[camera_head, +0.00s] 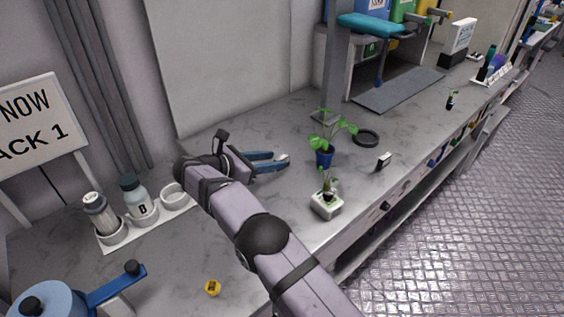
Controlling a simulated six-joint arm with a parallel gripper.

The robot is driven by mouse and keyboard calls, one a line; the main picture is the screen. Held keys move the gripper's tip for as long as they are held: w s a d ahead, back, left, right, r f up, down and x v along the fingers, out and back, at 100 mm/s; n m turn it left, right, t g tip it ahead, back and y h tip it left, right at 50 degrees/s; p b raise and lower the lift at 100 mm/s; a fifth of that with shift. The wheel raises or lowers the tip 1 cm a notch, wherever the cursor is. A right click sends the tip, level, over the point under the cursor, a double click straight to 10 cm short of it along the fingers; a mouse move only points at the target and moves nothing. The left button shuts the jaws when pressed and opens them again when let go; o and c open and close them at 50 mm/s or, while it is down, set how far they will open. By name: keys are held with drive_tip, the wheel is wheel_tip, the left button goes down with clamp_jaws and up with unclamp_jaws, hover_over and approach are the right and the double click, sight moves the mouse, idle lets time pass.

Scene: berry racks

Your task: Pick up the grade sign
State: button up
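A white upright sign (461,36) with small dark lettering stands in a dark base at the far back right of the bench. The lettering is too small to read, so I cannot tell if it is the grade sign. A small black-and-white upright piece (384,161) stands near the bench's front edge, right of the potted plant; its face is unreadable. My gripper (279,158) has blue fingers with a gap between them. It is open and empty over the middle of the bench, left of the plant and well apart from both pieces.
A leafy plant in a blue pot (324,158), a black ring (366,138) and a white block with a sprout (326,206) stand right of my arm. A bottle rack (152,230) and a large sign (38,125) are left. A yellow piece (212,288) lies in front.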

sight(282, 157)
drive_tip(key=p+x, duration=0.1)
drive_tip(key=x, duration=0.4)
drive_tip(key=shift+f, duration=0.1)
drive_tip(key=shift+a, duration=0.1)
clamp_jaws()
